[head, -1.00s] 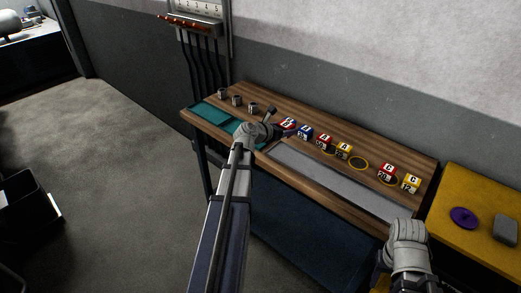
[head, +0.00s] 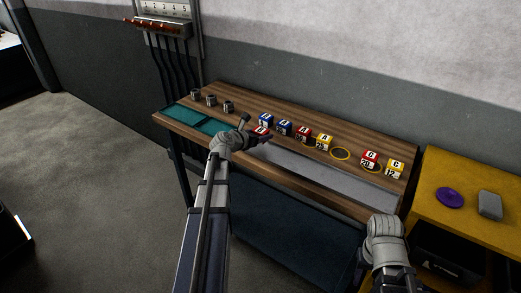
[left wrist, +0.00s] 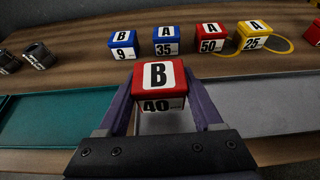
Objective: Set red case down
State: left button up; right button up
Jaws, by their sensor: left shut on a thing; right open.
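A red case marked B 40 (left wrist: 158,85) is held between the two purple fingers of my left gripper (left wrist: 160,110). In the head view the red case (head: 260,131) shows partly behind my left gripper (head: 264,137), in front of the row of cases near the bench's front side. Below it in the left wrist view is a grey tray (left wrist: 265,100); whether the case touches it I cannot tell. My right gripper (head: 364,268) is open at the lower right, low in front of the bench, mostly hidden by its own wrist.
A blue B 9 case (left wrist: 123,44), blue A 35 case (left wrist: 166,41), red A 50 case (left wrist: 211,38) and yellow A 25 case (left wrist: 254,36) stand behind. A teal tray (left wrist: 50,120) lies left. Red and yellow C cases (head: 396,169) stand right, near an empty yellow ring (head: 340,147).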

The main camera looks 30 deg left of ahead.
aim_at(260, 148)
pick_arm(q)
jog(key=shift+f, duration=0.1)
notch_tip(260, 148, down, 4)
jog(key=b, duration=0.3)
jog(key=shift+r+b, duration=0.25)
jog(key=shift+b, duration=0.05)
jog(key=shift+f, duration=0.2)
jog(key=o, duration=1.2)
jog(key=shift+o, duration=0.2)
jog(key=shift+r, duration=0.15)
